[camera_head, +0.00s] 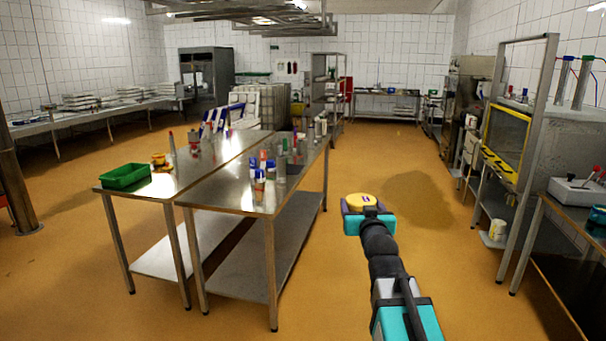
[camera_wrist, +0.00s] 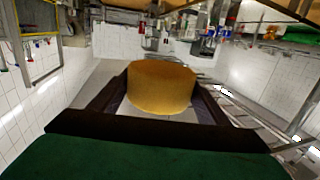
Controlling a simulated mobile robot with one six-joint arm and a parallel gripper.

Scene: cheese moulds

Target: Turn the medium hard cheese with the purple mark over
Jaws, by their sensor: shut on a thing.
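A round yellow cheese (camera_head: 358,203) is held in the air by my gripper (camera_head: 366,209), over the open floor to the right of the steel tables. In the wrist view the cheese (camera_wrist: 160,88) sits between the two dark fingers of my gripper (camera_wrist: 158,92), one on each side. That view is upside down, with the room's ceiling side towards the bottom. The far face of the cheese is hidden.
Two steel tables (camera_head: 230,190) stand side by side at the left. They carry a green tray (camera_head: 125,176), a small orange-yellow item (camera_head: 158,160) and several bottles near the right edge. A yellow-framed rack (camera_head: 507,140) and a bench stand at the right. The floor between is clear.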

